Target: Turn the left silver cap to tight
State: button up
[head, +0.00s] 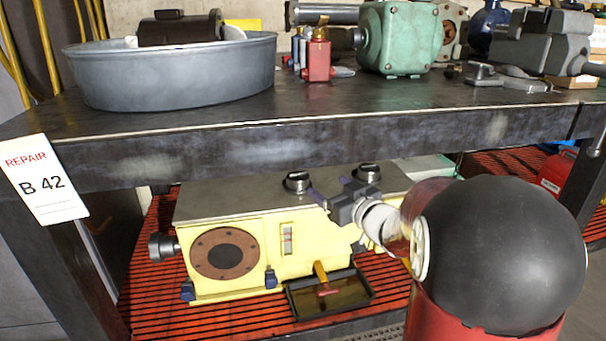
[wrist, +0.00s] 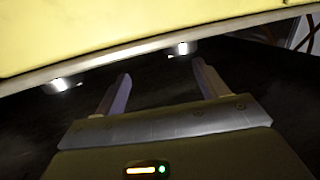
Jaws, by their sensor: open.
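The left silver cap (head: 298,182), with a dark top, sits on the grey top of a yellow gearbox (head: 290,235) on the lower shelf. A similar right cap (head: 368,172) sits farther right on the same top. My gripper (head: 330,189) is open above the gearbox top, between the two caps. Its fingertips point toward the left cap, and I see nothing between them. In the wrist view the open fingers (wrist: 161,70) face a yellow surface (wrist: 100,30) with two bright round parts along its edge. I cannot tell which part is which cap.
The workbench top (head: 200,125) hangs over the gearbox and limits room above it. A dark drip tray (head: 345,300) with an orange-handled tool lies in front. A grey basin (head: 170,75), a red part (head: 317,62) and a green housing (head: 400,40) stand on the bench.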

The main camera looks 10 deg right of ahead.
aim_at(306, 181)
jog(key=a+y, duration=0.1)
jog(key=n+y+p, duration=0.1)
jog(key=y, duration=0.1)
jog(key=shift+w+a+f+n+g, duration=0.1)
jog(key=shift+a+f+n+g, duration=0.2)
jog(key=shift+a+g, duration=0.1)
jog(key=shift+w+a+y, duration=0.1)
jog(key=shift+w+y, duration=0.1)
jog(key=shift+y, duration=0.1)
jog(key=x, duration=0.7)
jog(key=shift+w, duration=0.1)
